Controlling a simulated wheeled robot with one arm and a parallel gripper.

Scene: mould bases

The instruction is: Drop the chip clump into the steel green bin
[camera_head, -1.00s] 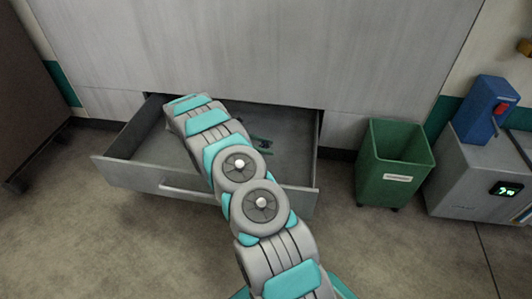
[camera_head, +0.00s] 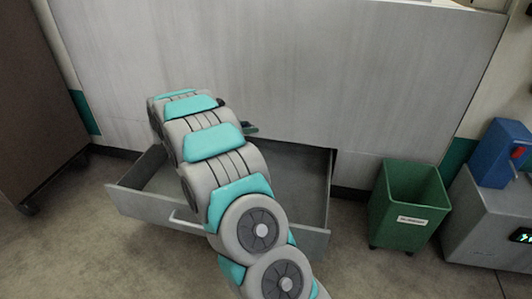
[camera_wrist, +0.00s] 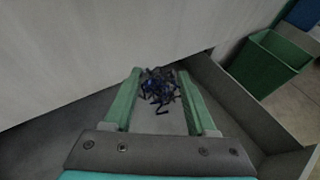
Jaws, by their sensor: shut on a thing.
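The chip clump (camera_wrist: 159,88) is a tangle of dark blue and black curls. It sits between the green fingers of my gripper (camera_wrist: 160,93) in the wrist view, and the gripper is shut on it. In the head view my arm hides most of the gripper and the clump; only a bit of a green finger (camera_head: 250,128) shows above the open drawer. The green bin (camera_head: 409,208) stands on the floor to the right of the drawer, with a white label on its front. It also shows at the upper right of the wrist view (camera_wrist: 265,65).
The open drawer (camera_head: 318,238) juts from the grey cabinet (camera_head: 300,70) below my gripper. A grey machine (camera_head: 490,225) with a blue unit (camera_head: 499,152) stands right of the bin. A brown cabinet (camera_head: 35,95) is at the left. Floor lies clear between drawer and bin.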

